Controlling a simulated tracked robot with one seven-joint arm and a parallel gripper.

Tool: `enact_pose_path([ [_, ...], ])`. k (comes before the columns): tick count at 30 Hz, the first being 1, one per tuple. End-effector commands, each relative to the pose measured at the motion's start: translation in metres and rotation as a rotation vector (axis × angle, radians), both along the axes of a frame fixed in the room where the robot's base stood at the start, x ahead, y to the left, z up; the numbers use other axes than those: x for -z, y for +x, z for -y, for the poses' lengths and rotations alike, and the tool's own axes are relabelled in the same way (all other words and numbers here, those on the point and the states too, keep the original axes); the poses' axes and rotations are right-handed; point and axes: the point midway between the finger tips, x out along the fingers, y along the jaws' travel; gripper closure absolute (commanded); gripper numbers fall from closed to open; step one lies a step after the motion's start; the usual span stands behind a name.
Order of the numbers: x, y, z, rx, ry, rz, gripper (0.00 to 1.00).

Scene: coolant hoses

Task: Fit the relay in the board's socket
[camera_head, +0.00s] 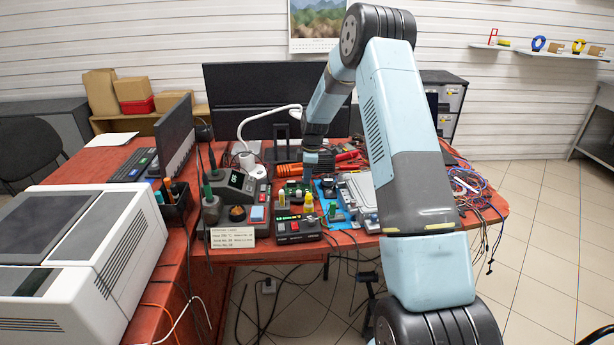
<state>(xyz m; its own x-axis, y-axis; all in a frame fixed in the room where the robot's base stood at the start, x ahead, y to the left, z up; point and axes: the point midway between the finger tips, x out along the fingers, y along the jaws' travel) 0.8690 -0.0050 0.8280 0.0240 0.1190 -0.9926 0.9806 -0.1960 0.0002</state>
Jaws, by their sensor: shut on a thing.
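My gripper (318,172) hangs from my arm over the middle of the red bench, pointing down. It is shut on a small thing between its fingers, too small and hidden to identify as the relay. Just left of and below the gripper is what looks like the green board (292,187), with small parts on it. The socket cannot be made out at this size. A blue mat (338,214) lies right below the gripper, with small items on it. I cannot tell the exact height of the gripper above the bench.
A soldering station (238,187) is to the left, a pale grey case (360,195) to the right. Red-handled tools (348,157) lie behind; loose cables (470,188) crowd the right end.

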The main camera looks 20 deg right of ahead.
Motion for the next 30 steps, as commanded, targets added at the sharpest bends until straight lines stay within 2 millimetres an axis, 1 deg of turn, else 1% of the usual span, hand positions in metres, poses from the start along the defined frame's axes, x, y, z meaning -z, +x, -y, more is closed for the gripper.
enact_pose_path([
  [12,0.001,0.000,0.000,0.000,0.000,0.000,1.00],
  [23,0.010,0.000,0.000,0.000,-0.001,-0.001,1.00],
  [30,0.011,0.000,-0.001,-0.001,-0.001,-0.001,1.00],
])
